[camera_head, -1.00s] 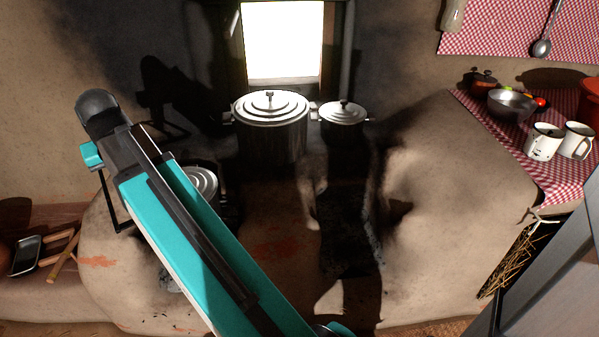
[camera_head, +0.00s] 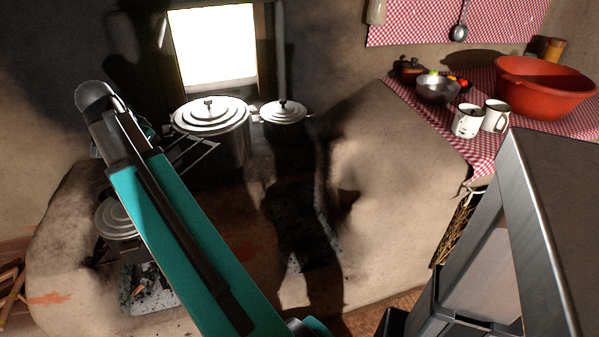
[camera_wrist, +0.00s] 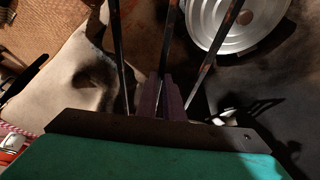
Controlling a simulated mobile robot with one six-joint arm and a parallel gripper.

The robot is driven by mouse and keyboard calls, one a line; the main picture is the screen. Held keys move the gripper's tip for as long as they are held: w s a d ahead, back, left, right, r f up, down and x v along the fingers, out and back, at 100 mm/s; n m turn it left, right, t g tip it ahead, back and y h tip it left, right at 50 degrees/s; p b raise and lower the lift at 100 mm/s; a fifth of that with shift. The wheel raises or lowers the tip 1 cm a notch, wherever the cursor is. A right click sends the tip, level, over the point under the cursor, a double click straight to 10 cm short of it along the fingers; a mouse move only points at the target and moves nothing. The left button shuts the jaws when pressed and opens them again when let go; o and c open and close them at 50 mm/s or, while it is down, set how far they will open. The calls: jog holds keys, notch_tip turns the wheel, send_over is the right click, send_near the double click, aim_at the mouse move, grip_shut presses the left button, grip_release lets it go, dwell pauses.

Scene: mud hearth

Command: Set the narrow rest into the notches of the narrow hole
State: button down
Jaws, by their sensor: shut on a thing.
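The narrow rest (camera_head: 205,153) is a thin metal frame of long bars; it sticks out to the right of my arm in the head view, in front of the big pot. In the wrist view its dark bars (camera_wrist: 212,60) run up from my gripper (camera_wrist: 163,97), which is shut on it. My arm hides most of the gripper in the head view. A dark, long opening (camera_head: 300,230) in the hearth top, which looks like the narrow hole, lies right of my arm. The rest is apart from it. I cannot make out its notches.
A big lidded pot (camera_head: 235,145) and a smaller pot (camera_head: 284,118) stand at the back. Another lidded pot (camera_head: 113,220) and an ember opening (camera_head: 140,288) are left of my arm. Mugs (camera_head: 468,120) and a red basin (camera_head: 545,88) stand on the right.

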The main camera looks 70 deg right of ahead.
aim_at(185, 154)
jog(key=s+d+m, duration=0.1)
jog(key=d, duration=0.1)
jog(key=s+d+m+g, duration=0.1)
jog(key=s+d+m, duration=0.1)
jog(key=d, duration=0.1)
jog(key=shift+s+d+f+p, duration=0.3)
jog(key=shift+s+d+f, duration=0.05)
jog(key=shift+s, duration=0.05)
jog(key=s+d+f+m+g+y, duration=0.1)
jog(key=s+d+f+m, duration=0.2)
jog(key=s+d+f, duration=0.7)
jog(key=s+d+f+m+g, duration=0.1)
jog(key=s+d+f+m, duration=0.2)
jog(key=s+d+f, duration=0.7)
jog(key=shift+s+d+f+y, duration=0.15)
jog(key=shift+s+d+y, duration=0.25)
jog(key=shift+s+d, duration=2.2)
jog(key=shift+w+d, duration=0.2)
jog(key=shift+w, duration=0.05)
notch_tip(185, 154, down, 12)
jog(key=b, duration=0.5)
jog(key=shift+r, duration=0.25)
jog(key=shift+f, duration=0.15)
